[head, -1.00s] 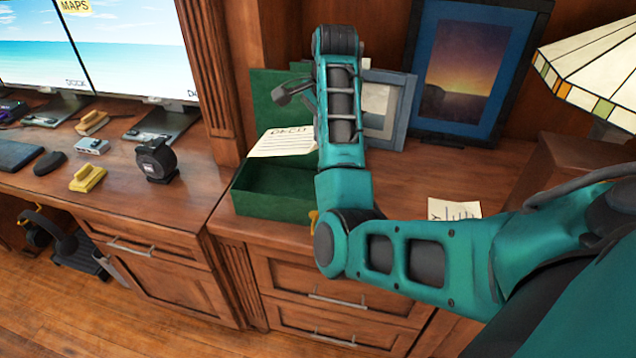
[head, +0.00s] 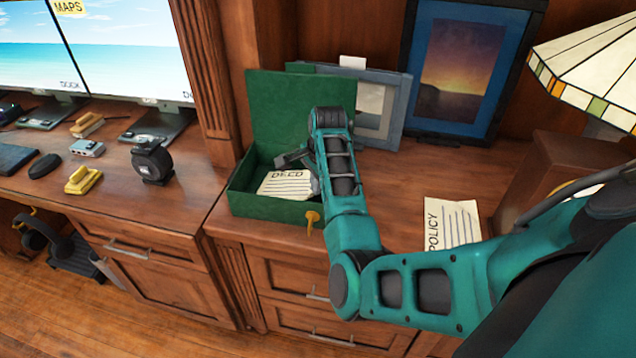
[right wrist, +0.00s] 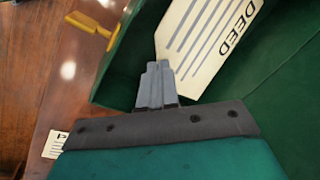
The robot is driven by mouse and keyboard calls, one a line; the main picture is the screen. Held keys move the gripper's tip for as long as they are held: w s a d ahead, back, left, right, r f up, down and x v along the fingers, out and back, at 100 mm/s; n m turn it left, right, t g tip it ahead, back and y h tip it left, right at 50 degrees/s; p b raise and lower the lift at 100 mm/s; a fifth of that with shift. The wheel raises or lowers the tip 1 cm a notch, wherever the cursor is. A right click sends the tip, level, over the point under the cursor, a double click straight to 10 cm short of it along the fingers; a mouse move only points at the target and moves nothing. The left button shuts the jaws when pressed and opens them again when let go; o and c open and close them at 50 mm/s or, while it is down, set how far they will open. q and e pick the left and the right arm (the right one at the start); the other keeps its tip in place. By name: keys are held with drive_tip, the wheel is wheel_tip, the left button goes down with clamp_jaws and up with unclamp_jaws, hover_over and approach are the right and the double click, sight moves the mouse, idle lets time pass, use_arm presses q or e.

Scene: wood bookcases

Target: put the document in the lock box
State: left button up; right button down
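The document (head: 284,184), a cream sheet headed DEED, lies within the opening of the green lock box (head: 262,207) in the head view. The box lid (head: 290,100) stands open at the back. My right gripper (head: 316,183) reaches down into the box at the sheet's right edge. In the right wrist view, the fingers (right wrist: 158,72) are close together on the edge of the document (right wrist: 205,45), with green box walls around it. I cannot tell whether the sheet touches the box floor. My left gripper is not in view.
A yellow key (head: 312,220) is at the box's front. A POLICY sheet (head: 455,222) lies on the wood cabinet top to the right. Picture frames (head: 385,105) stand behind, and a lamp (head: 590,70) is at right. A wood post (head: 205,80) borders the left.

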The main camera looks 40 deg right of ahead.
drive_tip(key=shift+f, duration=0.2)
drive_tip(key=c, duration=1.4)
unclamp_jaws()
drive_tip(key=v, duration=1.2)
drive_tip(key=shift+r, duration=0.3)
